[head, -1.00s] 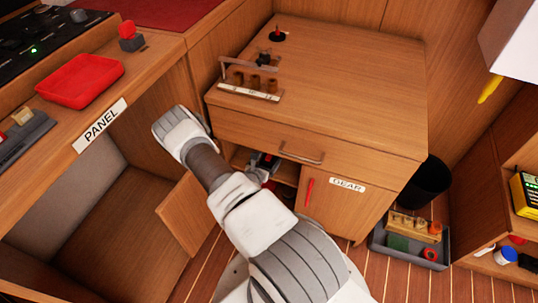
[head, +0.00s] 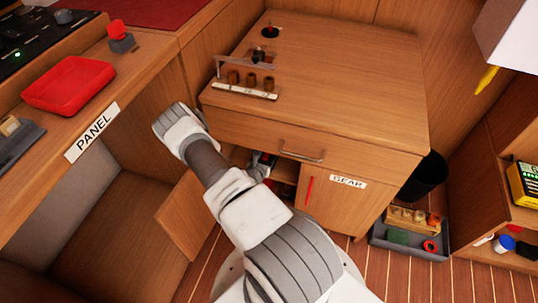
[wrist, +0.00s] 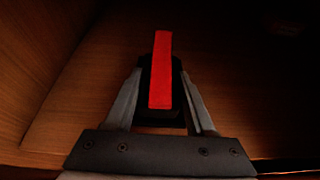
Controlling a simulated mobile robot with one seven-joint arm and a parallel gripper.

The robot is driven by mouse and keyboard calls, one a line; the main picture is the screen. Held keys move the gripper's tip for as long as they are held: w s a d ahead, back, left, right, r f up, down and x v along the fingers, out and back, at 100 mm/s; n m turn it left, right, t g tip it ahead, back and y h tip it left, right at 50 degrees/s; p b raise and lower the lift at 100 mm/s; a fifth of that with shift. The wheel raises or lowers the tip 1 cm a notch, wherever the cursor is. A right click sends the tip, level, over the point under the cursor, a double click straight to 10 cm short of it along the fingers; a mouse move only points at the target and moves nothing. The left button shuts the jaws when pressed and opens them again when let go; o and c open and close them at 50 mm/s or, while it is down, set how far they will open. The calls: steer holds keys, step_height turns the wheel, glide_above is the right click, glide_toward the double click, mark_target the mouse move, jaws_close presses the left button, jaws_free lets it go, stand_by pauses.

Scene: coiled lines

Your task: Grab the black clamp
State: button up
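A black object with a bright red strip along its top (wrist: 160,70), which looks like the black clamp, lies between the fingers of my gripper (wrist: 160,95) in the wrist view. The fingers sit close along both its sides; I cannot tell whether they press on it. Its lower part is hidden. In the head view my gripper (head: 262,165) reaches into the open, dark compartment of the wooden cabinet (head: 390,120), below the drawer. My own arm hides much of the opening there, and the clamp cannot be made out in that view.
An open cabinet door (head: 187,217) stands left of my arm. The drawer handle (head: 303,156) juts out above the opening, with the closed GEAR door (head: 340,195) to the right. A grey tray (head: 405,250) of parts and a black bin (head: 425,177) stand on the floor at right.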

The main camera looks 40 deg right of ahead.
jaws_close()
steer(key=shift+r, duration=0.15)
